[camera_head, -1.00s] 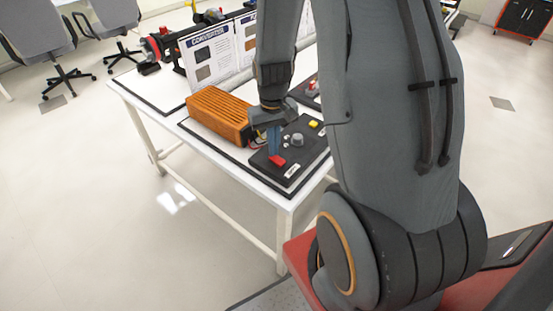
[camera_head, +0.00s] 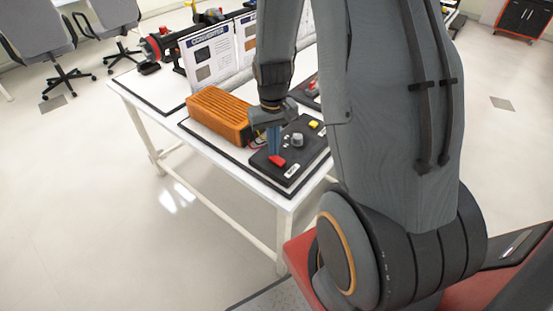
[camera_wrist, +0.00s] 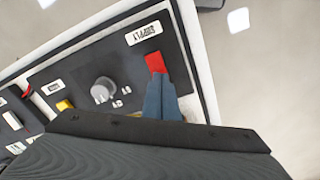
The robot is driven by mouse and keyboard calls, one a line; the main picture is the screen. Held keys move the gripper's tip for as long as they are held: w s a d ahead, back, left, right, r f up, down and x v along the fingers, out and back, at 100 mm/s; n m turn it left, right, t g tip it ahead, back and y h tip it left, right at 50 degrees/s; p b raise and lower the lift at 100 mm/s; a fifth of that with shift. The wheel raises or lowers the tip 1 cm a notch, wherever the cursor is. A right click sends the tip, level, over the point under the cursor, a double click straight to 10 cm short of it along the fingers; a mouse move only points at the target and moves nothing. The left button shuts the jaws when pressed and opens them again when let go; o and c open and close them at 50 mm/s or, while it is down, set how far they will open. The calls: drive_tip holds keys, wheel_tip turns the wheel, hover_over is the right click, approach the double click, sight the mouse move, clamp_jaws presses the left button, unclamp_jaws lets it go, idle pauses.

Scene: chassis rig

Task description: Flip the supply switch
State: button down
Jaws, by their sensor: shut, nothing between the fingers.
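The supply switch is a red rocker (camera_wrist: 155,62) on a black control panel (camera_wrist: 128,58), beside a white label reading SUPPLY (camera_wrist: 144,33) in the wrist view. In the head view the red switch (camera_head: 277,160) sits near the panel's front edge. My gripper (camera_wrist: 158,80) is shut and empty, its blue fingertips pointing down at the switch's edge. The tips seem to touch or nearly touch it; I cannot tell which. In the head view my gripper (camera_head: 274,152) covers part of the switch.
A grey knob (camera_head: 297,139) and a yellow button (camera_head: 313,124) are on the same panel. An orange ribbed box (camera_head: 220,114) stands left of the panel on the white table (camera_head: 190,150). Poster boards (camera_head: 212,58) stand behind.

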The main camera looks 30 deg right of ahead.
drive_tip(key=shift+f+b, duration=0.35)
drive_tip(key=shift+f, duration=0.35)
idle(0.6)
drive_tip(key=shift+r, duration=0.1)
wheel_tip(320, 180, up, 7)
drive_tip(key=p, duration=0.6)
idle(0.3)
idle(0.4)
drive_tip(key=s+a+r+n+t+b, duration=0.1)
drive_tip(key=s+a+r+b, duration=0.2)
drive_tip(key=s+a+r, duration=0.6)
drive_tip(key=shift+s+a+r+n, duration=0.3)
drive_tip(key=shift+s+a+r, duration=0.1)
drive_tip(key=shift+s, duration=0.15)
